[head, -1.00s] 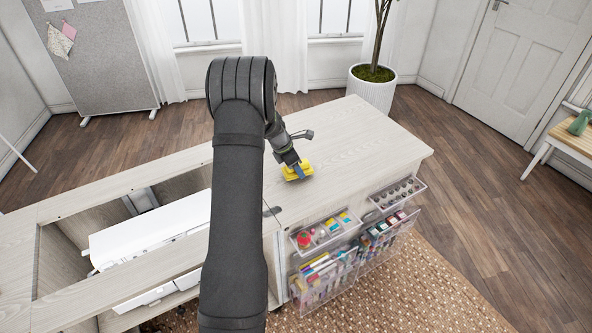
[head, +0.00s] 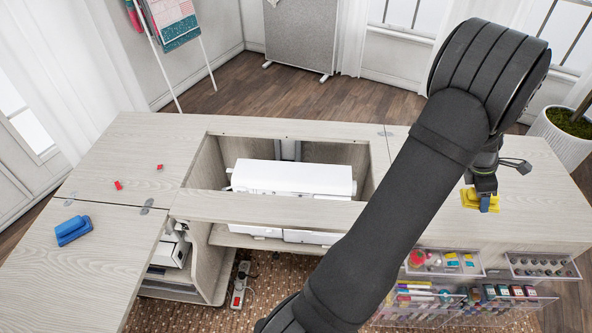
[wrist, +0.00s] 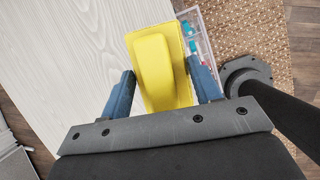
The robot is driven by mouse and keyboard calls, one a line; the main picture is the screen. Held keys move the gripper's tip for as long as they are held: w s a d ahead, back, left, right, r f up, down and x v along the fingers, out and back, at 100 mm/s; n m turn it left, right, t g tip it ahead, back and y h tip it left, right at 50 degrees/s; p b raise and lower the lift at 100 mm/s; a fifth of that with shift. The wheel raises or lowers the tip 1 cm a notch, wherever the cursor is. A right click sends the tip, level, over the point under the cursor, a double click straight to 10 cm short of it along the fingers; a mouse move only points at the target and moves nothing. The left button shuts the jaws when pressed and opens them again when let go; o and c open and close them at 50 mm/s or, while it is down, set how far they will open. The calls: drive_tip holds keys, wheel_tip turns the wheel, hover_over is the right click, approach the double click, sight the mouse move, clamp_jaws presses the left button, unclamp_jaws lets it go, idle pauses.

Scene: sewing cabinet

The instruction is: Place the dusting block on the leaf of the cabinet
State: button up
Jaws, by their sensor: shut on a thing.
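A yellow block (head: 472,199) with a raised grip, apparently the dusting block, is at the right-hand top panel of the cabinet (head: 545,185). My gripper (head: 487,196) is shut on it. In the wrist view the yellow block (wrist: 160,62) sits between the two blue fingers of my gripper (wrist: 161,74). I cannot tell whether it touches the panel or hangs just above it. A hinged leaf (head: 50,265) spreads at the cabinet's front left, with a blue block (head: 73,230) of similar form lying on it.
An open well with a white sewing machine (head: 290,178) lies mid-cabinet. Two small red pieces (head: 118,185) lie on the left top. Clear bins (head: 440,262) hang at the right front. A power strip (head: 239,285) is on the rug. Most of the leaf is bare.

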drive_tip(key=w+a+n+t, duration=0.1)
drive_tip(key=w+a+n, duration=0.1)
drive_tip(key=w+a, duration=0.5)
drive_tip(key=w+a+n, duration=0.2)
drive_tip(key=w+a, duration=0.1)
drive_tip(key=a, duration=0.8)
drive_tip(key=w+a+n+t, duration=0.1)
drive_tip(key=w+a+n, duration=0.1)
drive_tip(key=w+a, duration=0.5)
drive_tip(key=a+n+t+y, duration=0.15)
drive_tip(key=a+n, duration=0.35)
drive_tip(key=a, duration=2.3)
drive_tip(key=n+t+y, duration=0.2)
drive_tip(key=n+y, duration=0.1)
drive_tip(key=n, duration=0.6)
hover_over(125, 236)
drive_tip(key=s, duration=0.1)
drive_tip(key=f, duration=0.6)
drive_tip(key=shift+d+f, duration=0.2)
drive_tip(key=shift+s+a+f, duration=0.25)
drive_tip(key=shift+a+f, duration=0.05)
drive_tip(key=shift+f, duration=1.9)
